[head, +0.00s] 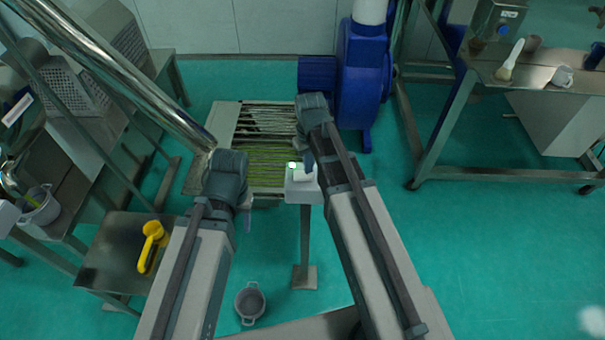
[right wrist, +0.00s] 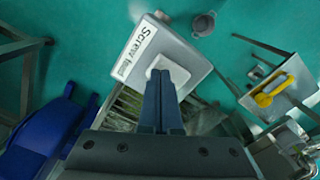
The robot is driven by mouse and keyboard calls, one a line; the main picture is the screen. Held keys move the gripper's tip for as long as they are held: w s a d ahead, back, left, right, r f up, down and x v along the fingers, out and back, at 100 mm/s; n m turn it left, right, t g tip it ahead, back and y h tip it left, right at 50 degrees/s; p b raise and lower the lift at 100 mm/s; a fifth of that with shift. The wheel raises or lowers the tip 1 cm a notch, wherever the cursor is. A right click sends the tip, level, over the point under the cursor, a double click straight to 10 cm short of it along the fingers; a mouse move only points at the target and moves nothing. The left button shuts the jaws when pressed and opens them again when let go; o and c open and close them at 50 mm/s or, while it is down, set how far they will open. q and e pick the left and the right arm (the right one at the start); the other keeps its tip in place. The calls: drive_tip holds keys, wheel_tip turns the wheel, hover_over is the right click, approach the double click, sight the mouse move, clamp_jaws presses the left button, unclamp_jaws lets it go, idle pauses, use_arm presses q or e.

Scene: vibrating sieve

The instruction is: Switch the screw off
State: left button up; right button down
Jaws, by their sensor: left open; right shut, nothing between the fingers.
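The screw's control box (head: 303,195) is a pale box on a post, with a lit green spot (head: 292,165) on its top. In the right wrist view the box (right wrist: 187,52) carries a white label (right wrist: 137,52) starting with "Screw" and a white switch plate (right wrist: 170,70). My right gripper (head: 309,164) is shut and empty, its fingertips (right wrist: 160,80) over the near edge of the switch plate; whether they touch it I cannot tell. The fingertips hide part of the plate. My left gripper (head: 246,217) is open and empty, left of the box.
A slatted grate (head: 265,130) lies behind the box, with a blue blower (head: 362,75) beyond. A grey pot (head: 250,302) stands on the floor.

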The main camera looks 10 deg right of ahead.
drive_tip(key=shift+f+b, duration=0.5)
drive_tip(key=shift+r, duration=0.1)
wheel_tip(320, 180, up, 7)
drive_tip(key=p, duration=0.7)
idle(0.4)
drive_tip(key=s+a+f+b, duration=0.3)
drive_tip(key=s+a, duration=0.2)
drive_tip(key=s, duration=0.2)
drive_tip(key=s+a+f+n+h+b, duration=0.1)
drive_tip(key=s+a+f+b, duration=0.1)
drive_tip(key=s+a, duration=0.3)
drive_tip(key=shift+s+a+f+b, duration=0.25)
drive_tip(key=shift+s+f+b, duration=0.2)
drive_tip(key=shift+s, duration=0.7)
drive_tip(key=shift+a, duration=0.15)
idle(0.6)
